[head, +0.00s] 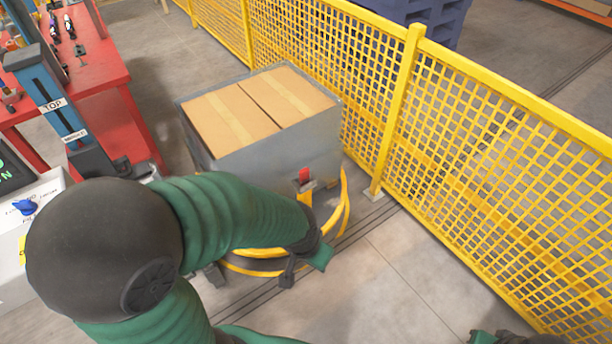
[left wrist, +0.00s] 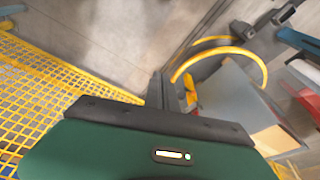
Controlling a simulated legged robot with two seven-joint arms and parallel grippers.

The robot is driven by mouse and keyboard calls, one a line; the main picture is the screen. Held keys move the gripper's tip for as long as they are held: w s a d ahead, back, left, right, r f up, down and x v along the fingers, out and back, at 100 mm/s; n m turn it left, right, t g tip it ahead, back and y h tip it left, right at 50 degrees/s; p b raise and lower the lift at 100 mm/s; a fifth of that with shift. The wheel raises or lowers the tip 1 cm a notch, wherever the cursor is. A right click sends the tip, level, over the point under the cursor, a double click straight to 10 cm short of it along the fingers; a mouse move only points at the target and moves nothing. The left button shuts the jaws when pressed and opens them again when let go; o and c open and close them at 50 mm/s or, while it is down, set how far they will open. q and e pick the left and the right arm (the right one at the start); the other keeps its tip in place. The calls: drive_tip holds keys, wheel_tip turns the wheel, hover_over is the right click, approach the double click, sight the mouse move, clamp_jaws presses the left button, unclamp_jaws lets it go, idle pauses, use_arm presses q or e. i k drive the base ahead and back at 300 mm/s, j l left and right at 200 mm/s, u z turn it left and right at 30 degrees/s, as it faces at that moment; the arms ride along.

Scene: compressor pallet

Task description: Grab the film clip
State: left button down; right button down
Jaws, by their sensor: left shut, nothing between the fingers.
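A small red piece (head: 304,175), which looks like the film clip, sits on the front face of a grey-wrapped load (head: 262,160), with a yellow-orange strip below it. In the left wrist view a red and orange piece (left wrist: 190,90) shows just right of the fingers. My left gripper (left wrist: 160,88) is shut and empty, its dark fingers close together; whether they touch the clip I cannot tell. In the head view my green forearm covers the load's lower left, and the left fingers are hard to make out. A dark and green part of my right gripper (head: 500,338) shows at the bottom edge.
The load stands on a round base with yellow rings (head: 345,210). A yellow mesh fence (head: 480,160) runs close along the right. A red workbench (head: 95,75) and a blue column (head: 52,95) stand at the left. The floor (head: 400,270) in front of the fence is clear.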

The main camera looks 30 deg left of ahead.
sight(304, 178)
drive_tip(key=i+j, duration=1.2)
drive_tip(key=i+u, duration=0.05)
